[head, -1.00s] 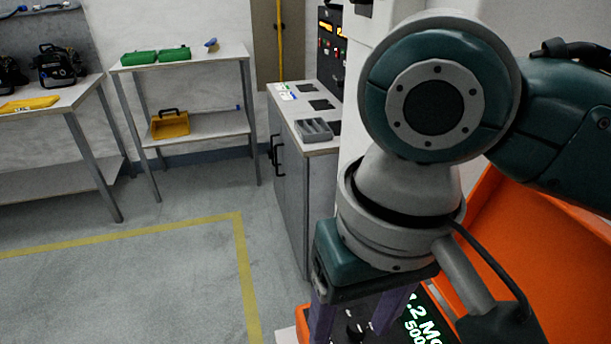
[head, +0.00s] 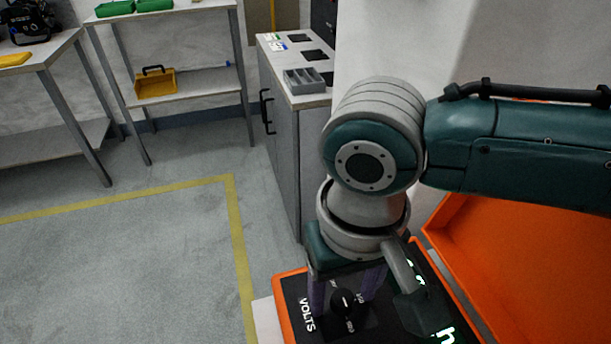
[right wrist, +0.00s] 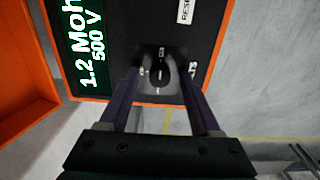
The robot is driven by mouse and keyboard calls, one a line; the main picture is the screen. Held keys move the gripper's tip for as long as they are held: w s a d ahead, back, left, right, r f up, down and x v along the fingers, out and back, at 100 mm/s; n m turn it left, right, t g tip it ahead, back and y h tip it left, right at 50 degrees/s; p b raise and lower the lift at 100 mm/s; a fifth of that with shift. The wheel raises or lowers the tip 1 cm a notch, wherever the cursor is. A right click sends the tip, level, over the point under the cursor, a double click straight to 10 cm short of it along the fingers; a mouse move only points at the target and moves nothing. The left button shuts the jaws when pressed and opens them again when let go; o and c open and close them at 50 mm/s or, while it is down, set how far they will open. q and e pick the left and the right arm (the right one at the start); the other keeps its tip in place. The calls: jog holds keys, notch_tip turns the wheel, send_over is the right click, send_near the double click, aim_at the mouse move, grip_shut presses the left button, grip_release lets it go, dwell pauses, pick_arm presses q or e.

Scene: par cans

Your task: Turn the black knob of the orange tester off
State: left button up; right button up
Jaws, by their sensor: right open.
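The orange tester (head: 284,310) has a black panel with a lit green display (right wrist: 88,45) reading about "1.2 Moh" and "500 V" in the right wrist view. Its black knob (head: 345,303) carries small white markings around it. I cannot tell which marking it points to. The knob also shows in the right wrist view (right wrist: 159,72). My right gripper (head: 346,293) points down over the panel, open, with one finger on each side of the knob. In the right wrist view the fingers (right wrist: 160,80) look apart from the knob. My left gripper is not in view.
The tester's orange lid (head: 520,255) stands open on the right. A grey cabinet (head: 285,150) with a grey tray (head: 305,80) stands behind. Shelves at the back left hold a yellow bin (head: 155,83). The floor at left is clear, with yellow tape (head: 120,197).

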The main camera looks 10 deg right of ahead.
jog(key=shift+c, duration=0.3)
grip_shut()
dwell(0.3)
